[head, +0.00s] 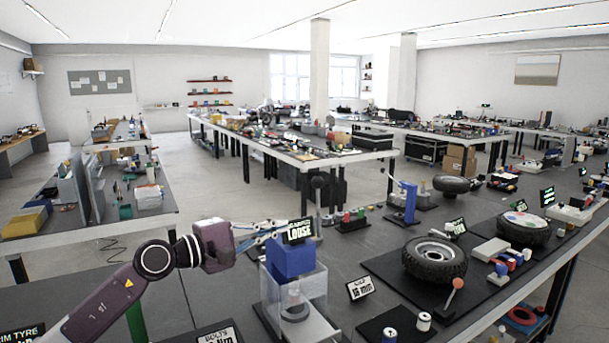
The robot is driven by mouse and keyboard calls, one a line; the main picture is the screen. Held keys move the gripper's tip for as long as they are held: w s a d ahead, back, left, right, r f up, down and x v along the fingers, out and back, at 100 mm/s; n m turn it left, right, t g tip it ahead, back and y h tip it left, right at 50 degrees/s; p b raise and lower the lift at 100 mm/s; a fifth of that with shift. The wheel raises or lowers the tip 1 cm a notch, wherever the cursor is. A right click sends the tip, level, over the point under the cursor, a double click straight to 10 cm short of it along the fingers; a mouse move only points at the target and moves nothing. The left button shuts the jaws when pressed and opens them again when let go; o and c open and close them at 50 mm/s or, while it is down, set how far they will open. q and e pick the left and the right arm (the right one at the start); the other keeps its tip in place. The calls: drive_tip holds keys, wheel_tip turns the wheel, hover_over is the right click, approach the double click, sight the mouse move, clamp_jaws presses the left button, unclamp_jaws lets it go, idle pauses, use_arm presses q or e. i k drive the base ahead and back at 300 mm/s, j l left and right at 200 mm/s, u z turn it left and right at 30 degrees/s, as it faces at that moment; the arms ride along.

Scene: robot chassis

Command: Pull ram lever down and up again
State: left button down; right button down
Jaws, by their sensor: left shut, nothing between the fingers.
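A blue block (291,258) sits above a clear-walled box (313,287) on the near bench, with a dark sign reading LOOSE (299,230) at its top. My left gripper (279,231) reaches in from the left, shut and empty, with its fingertips by the sign and the top of the blue block. I cannot tell whether they touch. No ram lever can be clearly made out; the fingers and sign cover part of this area. A blue upright stand (408,203) with a thin slanted arm stands farther back. My right gripper is not in view.
A tyre on a rim (434,259) lies right of the clear box, with a red-knobbed lever (457,284) in front of it. A small sign (361,288) and small cans (424,321) stand nearby. An open floor aisle (215,205) lies behind my left arm.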

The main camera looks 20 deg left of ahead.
sight(317, 181)
drive_tip(key=i+j, duration=0.25)
drive_tip(key=i, duration=0.2)
drive_tip(key=i+j, duration=0.2)
drive_tip(key=i, duration=0.25)
